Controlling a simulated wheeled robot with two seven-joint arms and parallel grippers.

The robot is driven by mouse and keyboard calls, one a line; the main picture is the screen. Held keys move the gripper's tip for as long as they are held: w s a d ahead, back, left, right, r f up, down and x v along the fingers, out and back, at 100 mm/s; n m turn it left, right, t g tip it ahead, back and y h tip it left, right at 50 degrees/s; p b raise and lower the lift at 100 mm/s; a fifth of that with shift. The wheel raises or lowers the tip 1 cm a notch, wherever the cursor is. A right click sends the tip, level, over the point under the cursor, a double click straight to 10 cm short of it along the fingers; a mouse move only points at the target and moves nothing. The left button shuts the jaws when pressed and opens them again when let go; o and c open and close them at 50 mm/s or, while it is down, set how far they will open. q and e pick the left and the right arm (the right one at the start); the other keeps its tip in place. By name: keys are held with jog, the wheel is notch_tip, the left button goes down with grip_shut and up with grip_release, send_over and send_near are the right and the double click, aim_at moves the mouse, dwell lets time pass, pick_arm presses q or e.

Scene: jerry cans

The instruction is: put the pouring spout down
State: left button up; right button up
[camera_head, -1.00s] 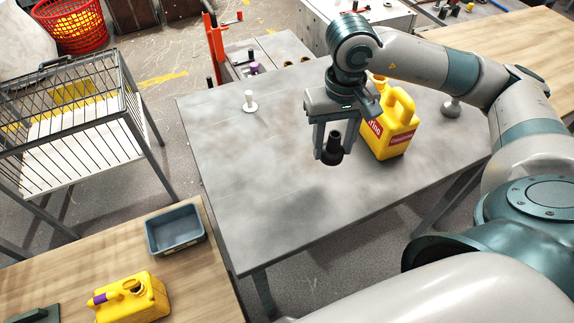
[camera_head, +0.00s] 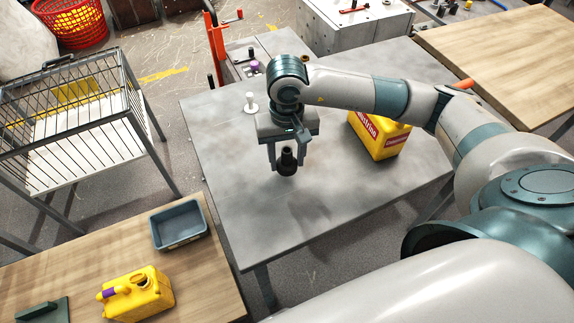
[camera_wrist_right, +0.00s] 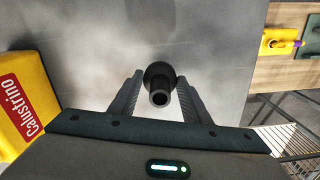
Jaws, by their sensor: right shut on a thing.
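The black pouring spout (camera_head: 287,160) is held upright between the fingers of my right gripper (camera_head: 288,165), above the grey metal table (camera_head: 330,215). In the right wrist view the spout (camera_wrist_right: 159,84) shows end-on, with both fingers of my right gripper (camera_wrist_right: 158,100) against its sides and bare table beyond it. A soft shadow lies on the table to the lower right of the spout. My left gripper is in neither view.
A yellow jerry can (camera_head: 378,136) stands right of my right gripper, partly behind my arm. Another yellow jerry can (camera_head: 145,296) and a grey tray (camera_head: 179,225) are on the wooden table. The table's near middle is clear.

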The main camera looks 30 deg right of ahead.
aim_at(287, 168)
jog(key=shift+f+p, duration=0.95)
jog(key=shift+f, duration=0.95)
jog(key=shift+f, duration=0.25)
jog(key=o, duration=1.2)
jog(key=shift+r, duration=0.1)
